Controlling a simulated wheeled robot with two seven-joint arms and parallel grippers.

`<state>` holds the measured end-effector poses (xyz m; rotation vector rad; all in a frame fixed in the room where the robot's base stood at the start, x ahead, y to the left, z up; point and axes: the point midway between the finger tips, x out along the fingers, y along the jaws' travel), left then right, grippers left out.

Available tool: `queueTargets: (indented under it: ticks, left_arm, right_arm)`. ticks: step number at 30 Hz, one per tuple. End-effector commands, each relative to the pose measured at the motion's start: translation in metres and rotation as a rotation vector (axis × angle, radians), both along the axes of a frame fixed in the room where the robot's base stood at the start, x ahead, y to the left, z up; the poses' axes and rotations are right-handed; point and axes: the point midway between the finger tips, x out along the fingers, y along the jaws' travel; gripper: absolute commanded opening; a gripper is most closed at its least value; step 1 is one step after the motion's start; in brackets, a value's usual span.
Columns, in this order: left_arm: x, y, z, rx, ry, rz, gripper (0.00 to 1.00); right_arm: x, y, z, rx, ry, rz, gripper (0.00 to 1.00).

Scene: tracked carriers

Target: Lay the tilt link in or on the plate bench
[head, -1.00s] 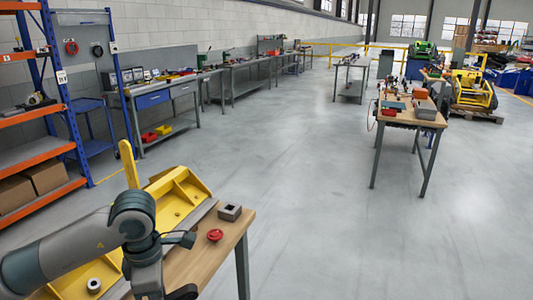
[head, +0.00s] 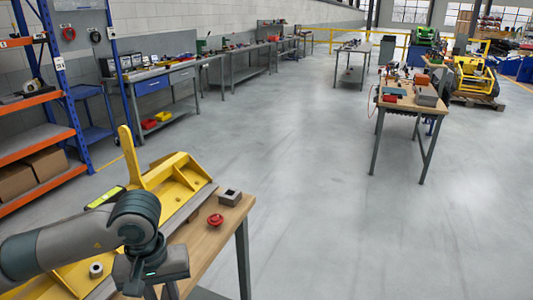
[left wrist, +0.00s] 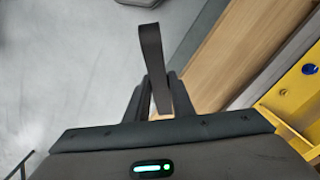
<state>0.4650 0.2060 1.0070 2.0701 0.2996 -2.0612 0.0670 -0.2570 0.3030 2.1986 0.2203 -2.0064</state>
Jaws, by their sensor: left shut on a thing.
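My left gripper (left wrist: 157,106) is shut on a dark, flat bar, taken to be the tilt link (left wrist: 151,52), which stands out beyond the fingertips in the left wrist view. In the head view my arm and wrist hide the fingers and the bar. A wood-topped bench (head: 208,245) is close in front of me; I cannot tell whether it is the plate bench. Its wooden top also shows right of the gripper in the left wrist view (left wrist: 235,55). Pale floor lies left of the gripper there. My right gripper is not in view.
A large yellow frame (head: 172,184) lies along the near bench, with an upright yellow arm (head: 130,158). A grey block (head: 229,198) and a red knob (head: 215,220) sit at its right end. Another wood-topped bench (head: 398,103) stands farther right. The floor between is clear.

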Motion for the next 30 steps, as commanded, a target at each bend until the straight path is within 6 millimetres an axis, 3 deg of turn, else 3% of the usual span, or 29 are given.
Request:
queueTargets:
  ticks: [9, 23, 26, 30]
  left_arm:
    - [-0.007, -0.002, -0.001, 0.001, 0.003, -0.267, 0.0]
    - [-0.008, -0.002, -0.003, 0.001, 0.005, -0.29, 0.0]
    - [-0.009, -0.002, -0.013, 0.0, 0.008, -0.287, 0.0]
    - [-0.015, -0.003, -0.043, -0.002, 0.013, -0.281, 0.0]
  right_arm:
    - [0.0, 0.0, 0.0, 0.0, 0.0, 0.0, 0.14]
    - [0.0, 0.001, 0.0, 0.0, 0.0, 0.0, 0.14]
    - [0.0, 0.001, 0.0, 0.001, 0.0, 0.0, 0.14]
    - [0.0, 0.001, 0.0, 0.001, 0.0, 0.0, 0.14]
